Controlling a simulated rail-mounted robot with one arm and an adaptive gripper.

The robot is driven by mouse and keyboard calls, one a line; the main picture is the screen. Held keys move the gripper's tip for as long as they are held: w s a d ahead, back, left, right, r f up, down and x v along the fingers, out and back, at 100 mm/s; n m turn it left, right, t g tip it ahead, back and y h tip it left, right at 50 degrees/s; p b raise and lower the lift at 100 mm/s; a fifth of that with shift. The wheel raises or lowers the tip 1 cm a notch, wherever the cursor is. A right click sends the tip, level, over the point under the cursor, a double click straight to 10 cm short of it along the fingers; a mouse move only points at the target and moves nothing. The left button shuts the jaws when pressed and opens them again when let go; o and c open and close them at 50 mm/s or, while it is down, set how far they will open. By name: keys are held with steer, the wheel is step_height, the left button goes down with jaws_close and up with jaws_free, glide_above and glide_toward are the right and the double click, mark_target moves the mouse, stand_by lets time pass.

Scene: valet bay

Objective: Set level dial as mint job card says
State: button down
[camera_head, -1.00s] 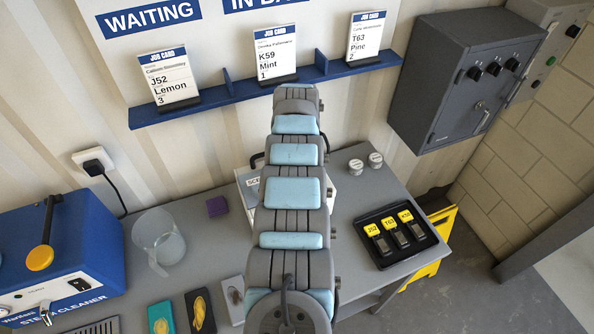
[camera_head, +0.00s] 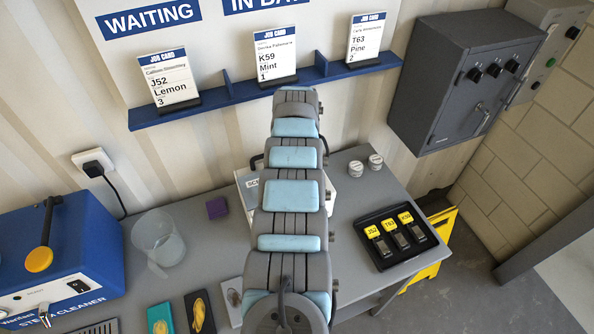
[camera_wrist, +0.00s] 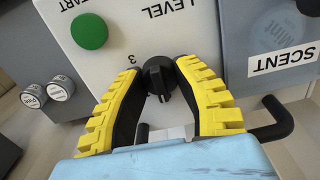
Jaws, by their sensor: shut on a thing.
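The black level dial (camera_wrist: 158,76) sits on a pale panel marked LEVEL, which appears upside down in the wrist view. A figure 3 shows beside the dial; other figures are hidden. The yellow-padded fingers of my gripper (camera_wrist: 160,82) are shut on the dial, one on each side. The dial's exact setting is unclear. The mint job card (camera_head: 275,55) stands in the middle of the shelf in the head view and reads K59, Mint, 1. My gripper and the dial are hidden behind my arm there.
A green START button (camera_wrist: 89,31) and a SCENT window (camera_wrist: 270,45), with Mint behind it, flank the dial. Two small canisters (camera_head: 365,165) stand on the grey bench. A black key tray (camera_head: 432,250) lies at right, and a clear jug (camera_head: 160,240) stands at left.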

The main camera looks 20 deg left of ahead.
steer(key=m, duration=0.4)
steer(key=shift+f, duration=0.1)
steer(key=shift+m+b, duration=0.4)
steer(key=shift+m, duration=1.8)
steer(key=c, duration=0.6)
jaws_free()
steer(key=shift+c, duration=0.2)
